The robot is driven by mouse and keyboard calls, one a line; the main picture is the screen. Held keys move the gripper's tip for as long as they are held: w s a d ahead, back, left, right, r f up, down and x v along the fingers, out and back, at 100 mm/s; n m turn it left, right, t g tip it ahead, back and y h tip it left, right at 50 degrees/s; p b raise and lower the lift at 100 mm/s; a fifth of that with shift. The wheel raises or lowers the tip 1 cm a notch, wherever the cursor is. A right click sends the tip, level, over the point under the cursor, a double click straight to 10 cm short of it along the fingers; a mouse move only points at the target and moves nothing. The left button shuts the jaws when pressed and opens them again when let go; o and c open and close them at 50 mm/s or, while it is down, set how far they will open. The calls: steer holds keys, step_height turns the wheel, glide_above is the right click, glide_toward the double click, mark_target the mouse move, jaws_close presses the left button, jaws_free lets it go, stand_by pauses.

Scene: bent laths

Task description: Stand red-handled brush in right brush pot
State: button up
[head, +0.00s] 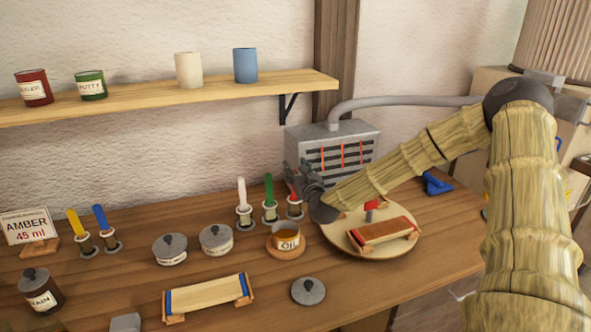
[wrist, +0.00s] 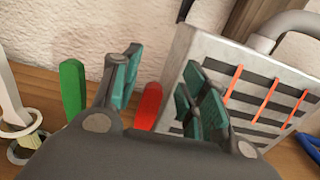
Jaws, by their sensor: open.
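The red-handled brush (head: 291,189) leans slightly in the right brush pot (head: 295,209), rightmost in a row of three pots. My gripper (head: 309,182) is just right of the handle and partly hides it in the head view. In the wrist view the red handle (wrist: 148,106) shows between the two spread fingers of my gripper (wrist: 160,95), apart from both as far as I can see. Its lower end and the pot are hidden there by the gripper body. The gripper is open.
A green-handled brush (head: 268,187) and a white-handled brush (head: 241,191) stand close on the left. A grey slatted box (head: 335,148) stands behind. An oil pot (head: 288,241) and a round board (head: 407,250) with a bent lath lie in front.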

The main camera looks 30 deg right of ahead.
steer(key=v, duration=1.1)
steer(key=shift+s, duration=0.2)
steer(key=shift+a, duration=0.1)
stand_by(0.7)
